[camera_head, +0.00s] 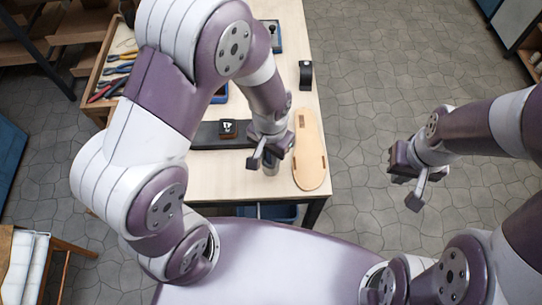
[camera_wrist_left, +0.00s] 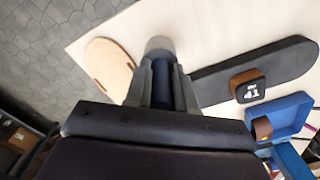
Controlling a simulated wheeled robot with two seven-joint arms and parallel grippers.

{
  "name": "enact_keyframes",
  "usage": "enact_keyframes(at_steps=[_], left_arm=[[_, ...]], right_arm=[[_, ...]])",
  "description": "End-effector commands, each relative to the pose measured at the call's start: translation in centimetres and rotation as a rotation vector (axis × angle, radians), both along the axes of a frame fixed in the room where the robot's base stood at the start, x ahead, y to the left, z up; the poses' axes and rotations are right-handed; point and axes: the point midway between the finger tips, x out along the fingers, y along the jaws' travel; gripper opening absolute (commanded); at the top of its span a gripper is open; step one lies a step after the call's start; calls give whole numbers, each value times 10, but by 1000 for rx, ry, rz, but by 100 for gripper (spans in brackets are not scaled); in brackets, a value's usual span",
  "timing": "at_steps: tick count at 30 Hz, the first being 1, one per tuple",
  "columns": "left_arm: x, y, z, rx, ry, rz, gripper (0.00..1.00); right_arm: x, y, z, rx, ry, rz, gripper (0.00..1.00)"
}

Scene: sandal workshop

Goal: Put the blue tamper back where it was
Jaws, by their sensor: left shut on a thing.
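My left gripper (camera_head: 268,157) is over the right part of the workbench, shut on the blue tamper. In the left wrist view the tamper's dark blue handle (camera_wrist_left: 179,88) shows between the two grey fingers. Its round grey metal head (camera_wrist_left: 160,46) lies beyond the fingertips. In the head view the grey head (camera_head: 270,166) shows just below the fingers, close to the bench top; I cannot tell if it touches. My right gripper (camera_head: 413,190) hangs over the floor, right of the bench, apart from everything; its jaw opening is unclear.
A wooden sole (camera_head: 310,152) lies right of the tamper. A blue tray (camera_wrist_left: 285,117) is beyond the mat. A black holder (camera_head: 306,76) stands near the right edge.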

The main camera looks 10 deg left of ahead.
Motion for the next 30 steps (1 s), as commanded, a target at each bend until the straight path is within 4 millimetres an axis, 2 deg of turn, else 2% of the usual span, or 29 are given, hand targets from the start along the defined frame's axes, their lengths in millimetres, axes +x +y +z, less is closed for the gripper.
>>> enact_keyframes(at_steps=[3,6,16,17,19,26,30], left_arm=[[-2,0,-20,2,6,-1,0],[-1,0,-29,1,2,-1,0],[-1,0,-34,0,1,-1,0],[-1,0,-34,1,2,-1,27],[-1,0,-33,1,2,-1,50],[-1,0,-33,1,2,-1,50],[0,-1,-25,0,-1,-1,50]], right_arm=[[0,0,7,0,0,0,0],[0,0,7,0,0,0,0],[0,0,3,0,0,0,0],[0,0,3,0,0,0,0],[0,0,4,0,0,0,0],[0,0,4,0,0,0,0],[0,0,5,0,0,0,0]])
